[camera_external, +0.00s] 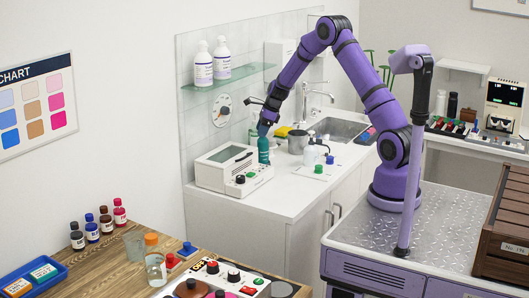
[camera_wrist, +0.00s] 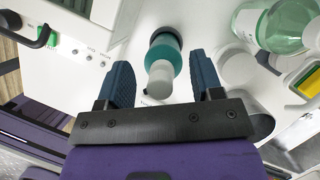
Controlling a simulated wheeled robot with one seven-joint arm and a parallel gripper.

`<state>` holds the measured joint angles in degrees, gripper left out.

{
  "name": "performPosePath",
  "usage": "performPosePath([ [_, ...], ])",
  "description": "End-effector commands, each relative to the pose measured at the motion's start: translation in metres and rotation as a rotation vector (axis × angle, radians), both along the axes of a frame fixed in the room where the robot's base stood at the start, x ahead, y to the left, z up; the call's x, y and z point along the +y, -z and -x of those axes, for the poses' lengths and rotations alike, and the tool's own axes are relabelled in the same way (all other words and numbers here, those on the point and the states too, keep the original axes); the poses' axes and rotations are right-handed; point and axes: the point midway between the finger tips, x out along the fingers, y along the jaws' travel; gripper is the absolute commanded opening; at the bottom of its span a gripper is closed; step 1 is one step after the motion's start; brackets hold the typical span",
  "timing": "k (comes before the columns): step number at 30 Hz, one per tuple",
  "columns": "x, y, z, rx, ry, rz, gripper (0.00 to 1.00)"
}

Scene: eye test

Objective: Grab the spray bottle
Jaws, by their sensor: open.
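A teal bottle (camera_external: 263,156) stands upright on the white counter beside a white instrument. In the wrist view the teal bottle (camera_wrist: 172,52) has a pale grey top and lies between my two dark blue fingers; I cannot make out a spray trigger on it. My gripper (camera_external: 265,129) points down just above or at the bottle's top. In the wrist view my gripper (camera_wrist: 163,78) is open, with a visible gap on both sides of the bottle.
The white instrument (camera_external: 228,166) is close on the left. A greenish clear bottle (camera_wrist: 288,24) is at the upper right of the wrist view. A yellow-topped container (camera_external: 282,132), a grey mug (camera_external: 297,142) and a sink (camera_external: 340,129) are to the right. A glass shelf (camera_external: 228,80) holds two pump bottles.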

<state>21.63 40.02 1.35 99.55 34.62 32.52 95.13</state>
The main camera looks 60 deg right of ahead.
Motion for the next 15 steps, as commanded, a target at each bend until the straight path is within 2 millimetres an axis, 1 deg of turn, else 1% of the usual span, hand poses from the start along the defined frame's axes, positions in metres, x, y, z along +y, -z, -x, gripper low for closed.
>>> performPosePath([
  [1,0.0013,0.0055,-0.0019,0.0,0.0,0.0,0.6],
  [3,0.0022,0.0095,-0.0033,0.0,0.0,0.0,0.6],
  [9,0.0025,0.0101,-0.0036,-0.001,0.0,0.001,0.6],
  [10,0.0026,0.0101,-0.0035,-0.001,0.0,0.001,0.56],
  [11,0.0026,0.0101,-0.0035,-0.001,0.0,0.001,0.49],
  [12,0.0026,0.01,-0.0035,-0.001,0.0,0.001,0.4],
  [14,0.0026,0.01,-0.0035,-0.001,0.0,0.001,0.26],
  [15,0.0026,0.01,-0.0035,-0.001,0.0,0.001,0.17],
])
